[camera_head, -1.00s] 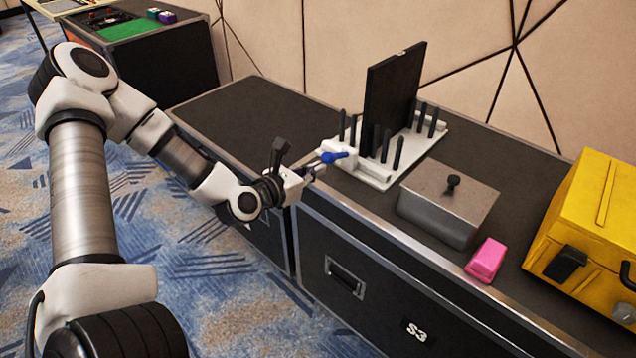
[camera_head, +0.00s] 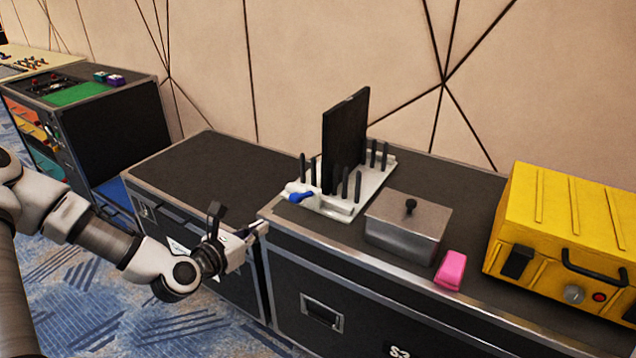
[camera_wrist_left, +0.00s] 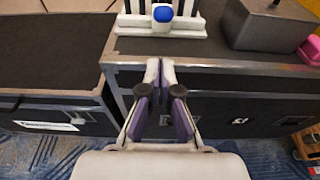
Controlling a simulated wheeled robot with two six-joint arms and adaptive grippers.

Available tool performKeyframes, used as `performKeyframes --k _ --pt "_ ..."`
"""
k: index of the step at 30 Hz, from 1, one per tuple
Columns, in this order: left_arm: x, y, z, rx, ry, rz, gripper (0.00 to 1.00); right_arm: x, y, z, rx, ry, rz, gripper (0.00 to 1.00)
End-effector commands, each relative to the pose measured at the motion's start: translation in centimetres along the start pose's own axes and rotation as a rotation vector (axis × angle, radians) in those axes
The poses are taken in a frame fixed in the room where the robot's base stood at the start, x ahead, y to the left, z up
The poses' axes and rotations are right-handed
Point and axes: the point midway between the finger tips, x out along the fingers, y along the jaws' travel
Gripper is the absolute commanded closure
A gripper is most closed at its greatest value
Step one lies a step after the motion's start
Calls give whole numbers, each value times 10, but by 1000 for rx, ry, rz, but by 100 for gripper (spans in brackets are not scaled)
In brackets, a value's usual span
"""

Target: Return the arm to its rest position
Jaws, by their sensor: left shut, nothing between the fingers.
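My left arm comes in from the left in the head view. Its gripper (camera_head: 255,232) is in front of the black cases, near the seam between them and close to the top front edge. The gripper is shut and empty. In the left wrist view the two fingers (camera_wrist_left: 160,75) meet below the case's front edge. A white rack (camera_head: 342,205) with black pegs holds an upright black panel (camera_head: 344,140). My right gripper is not in view.
A grey metal box (camera_head: 408,225) with a black knob, a pink block (camera_head: 451,270) and a yellow case (camera_head: 560,225) stand right of the rack. The left case top (camera_head: 215,170) is bare. Blue carpet (camera_head: 110,305) lies in front.

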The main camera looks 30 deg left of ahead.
Motion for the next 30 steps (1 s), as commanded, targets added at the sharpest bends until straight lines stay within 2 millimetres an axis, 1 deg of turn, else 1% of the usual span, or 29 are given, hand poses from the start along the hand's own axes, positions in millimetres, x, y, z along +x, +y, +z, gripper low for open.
performKeyframes --k 5,7,8,11,14,15,17,18,20,21,24,25,27,30 --pt "-1 0 -2 -1 11 0 100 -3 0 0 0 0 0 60" --pt "-4 -5 -9 19 54 -13 100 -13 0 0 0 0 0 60" --pt "-5 -10 -13 43 85 -29 100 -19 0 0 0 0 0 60" --pt "-12 -39 -35 156 219 -113 100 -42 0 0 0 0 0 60" --pt "-31 -79 -76 315 424 -235 100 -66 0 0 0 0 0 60" --pt "-44 -96 -96 435 509 -307 100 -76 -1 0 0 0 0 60" --pt "-70 -119 -127 669 623 -452 100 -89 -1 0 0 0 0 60" --pt "-92 -134 -147 853 685 -577 100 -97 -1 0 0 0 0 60" --pt "-123 -149 -172 1133 733 -782 100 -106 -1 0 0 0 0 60" --pt "-141 -156 -184 1302 738 -916 100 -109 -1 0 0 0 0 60" --pt "-175 -164 -204 1680 673 -1243 100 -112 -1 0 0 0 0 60" --pt "-182 -164 -208 1782 633 -1333 100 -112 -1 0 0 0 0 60" --pt "-189 -160 -212 1989 525 -1512 100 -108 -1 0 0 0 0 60" --pt "-198 -154 -214 2189 358 -1718 100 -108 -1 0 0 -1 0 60"
